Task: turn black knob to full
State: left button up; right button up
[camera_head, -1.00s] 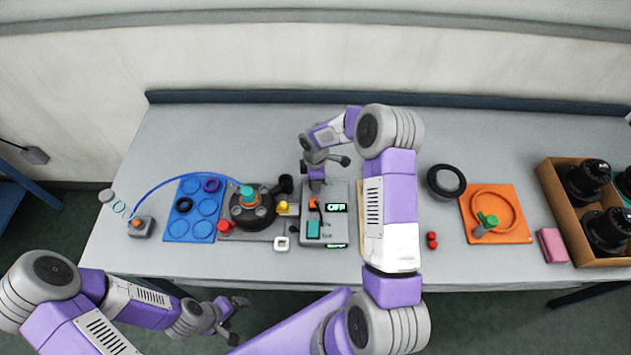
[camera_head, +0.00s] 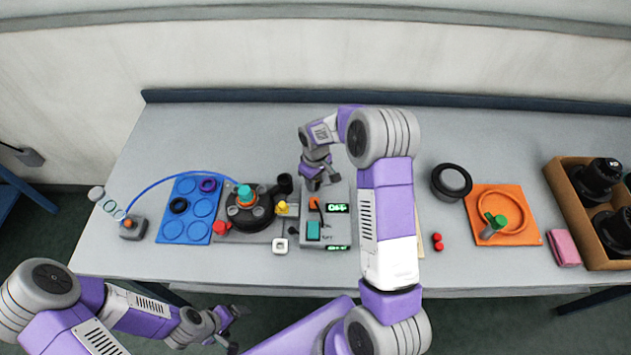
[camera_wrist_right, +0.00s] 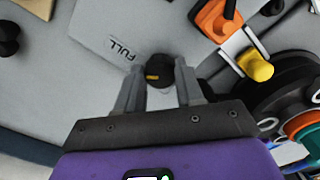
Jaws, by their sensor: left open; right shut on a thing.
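The black knob (camera_wrist_right: 158,72) with a yellow mark sits on the grey control box (camera_wrist_right: 85,22). In the right wrist view it is between the fingers of my right gripper (camera_wrist_right: 157,92), which is shut on it. The word FULL (camera_wrist_right: 122,48) is printed on the box near the knob; the yellow mark does not clearly point at it. In the head view my right gripper (camera_head: 320,182) is at the back of the control box (camera_head: 343,228) and hides the knob. My left gripper (camera_head: 234,330) is open and empty in front of the table.
The box also has an orange switch (camera_head: 314,203), a teal button (camera_head: 313,231) and lit green displays (camera_head: 338,208). A black round tank top (camera_head: 248,212) and a blue tray (camera_head: 190,222) stand left. An orange tray (camera_head: 527,232) lies right. The table's back is clear.

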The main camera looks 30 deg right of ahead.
jog(key=shift+m, duration=0.5)
jog(key=o, duration=1)
jog(key=shift+o, duration=0.2)
notch_tip(320, 180, up, 8)
jog(key=shift+f, duration=0.15)
